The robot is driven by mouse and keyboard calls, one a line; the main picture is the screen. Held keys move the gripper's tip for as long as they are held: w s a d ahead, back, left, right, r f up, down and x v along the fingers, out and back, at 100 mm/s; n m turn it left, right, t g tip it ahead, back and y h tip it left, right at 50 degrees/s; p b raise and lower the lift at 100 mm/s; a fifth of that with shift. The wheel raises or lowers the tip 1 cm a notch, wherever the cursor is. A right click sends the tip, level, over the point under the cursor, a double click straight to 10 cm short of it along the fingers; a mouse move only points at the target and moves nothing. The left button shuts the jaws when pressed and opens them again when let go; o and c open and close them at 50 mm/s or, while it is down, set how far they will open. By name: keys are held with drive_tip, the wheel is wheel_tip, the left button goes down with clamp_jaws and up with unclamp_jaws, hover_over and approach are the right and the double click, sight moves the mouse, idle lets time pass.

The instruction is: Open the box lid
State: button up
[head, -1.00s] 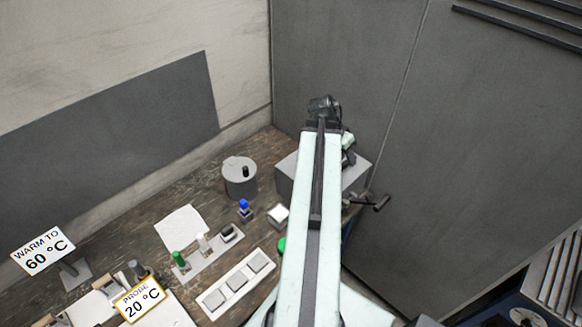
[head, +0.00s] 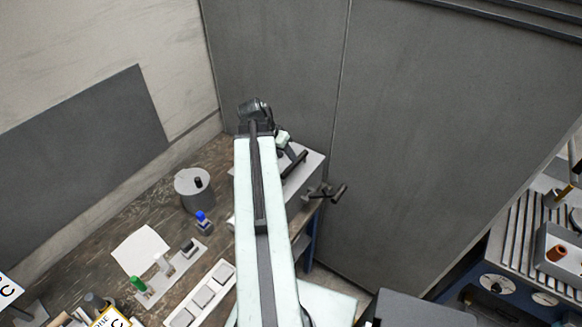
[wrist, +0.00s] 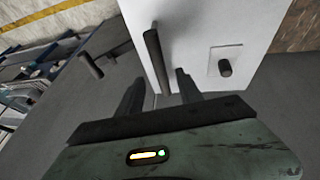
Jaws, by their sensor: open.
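A light grey box (head: 311,168) stands at the back right of the bench in the head view, partly hidden behind my arm. In the wrist view its pale face (wrist: 195,30) carries a dark bar handle (wrist: 153,55) and a small dark knob on a square plate (wrist: 225,67). I cannot make out the lid seam. My gripper (wrist: 158,92) is open and empty, with the near end of the bar showing between its fingertips. I cannot tell whether they touch. In the head view the gripper is mostly hidden.
A crank-like dark handle (head: 327,192) sticks out right of the box. A grey cylinder with a black knob (head: 194,193), a blue-capped bottle (head: 204,222), a white sheet (head: 140,249) and a tray of square pads (head: 203,292) lie left of my arm. A dark wall stands behind.

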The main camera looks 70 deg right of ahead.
sight(292, 164)
drive_tip(key=b+x, duration=0.4)
drive_tip(key=x, duration=0.2)
drive_tip(key=shift+w, duration=0.1)
drive_tip(key=shift+r, duration=0.15)
drive_tip(key=shift+c, duration=0.3)
clamp_jaws()
idle(0.6)
